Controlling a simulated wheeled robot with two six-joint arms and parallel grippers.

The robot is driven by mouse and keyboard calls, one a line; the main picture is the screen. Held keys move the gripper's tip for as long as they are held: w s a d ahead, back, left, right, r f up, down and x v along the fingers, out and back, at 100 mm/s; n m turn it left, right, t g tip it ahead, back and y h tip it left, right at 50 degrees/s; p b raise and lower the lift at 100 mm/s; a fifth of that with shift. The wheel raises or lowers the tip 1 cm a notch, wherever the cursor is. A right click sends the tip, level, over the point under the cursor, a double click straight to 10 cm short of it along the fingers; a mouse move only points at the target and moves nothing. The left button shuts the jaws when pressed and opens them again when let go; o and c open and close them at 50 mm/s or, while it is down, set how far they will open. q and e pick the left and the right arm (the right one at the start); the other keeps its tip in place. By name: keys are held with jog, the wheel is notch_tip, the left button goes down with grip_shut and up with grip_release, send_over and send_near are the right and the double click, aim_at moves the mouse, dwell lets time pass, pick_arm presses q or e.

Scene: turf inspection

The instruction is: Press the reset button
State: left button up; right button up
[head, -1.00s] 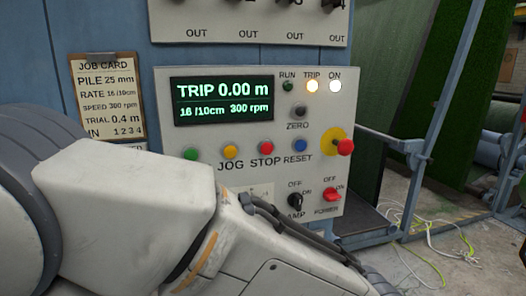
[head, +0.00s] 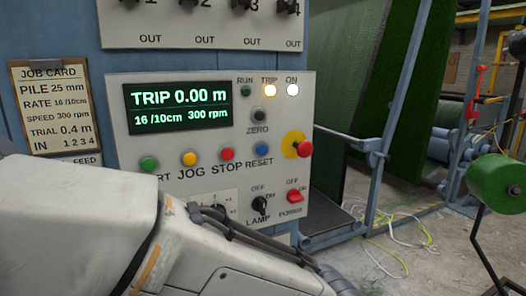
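The blue reset button (head: 261,149) sits on the grey control panel (head: 290,100), above the label RESET and right of the red stop button (head: 227,153). The display (head: 178,107) reads TRIP 0.00 m, 16 /10cm, 300 rpm. My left arm crosses the lower left, in front of the panel's lower part. Neither gripper is in view.
A red emergency knob on a yellow base (head: 304,149) is right of the reset button. A red power switch (head: 295,196) and black lamp switch (head: 260,204) are below. A green roller (head: 496,183) stands at right. Cables (head: 395,245) lie on the floor.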

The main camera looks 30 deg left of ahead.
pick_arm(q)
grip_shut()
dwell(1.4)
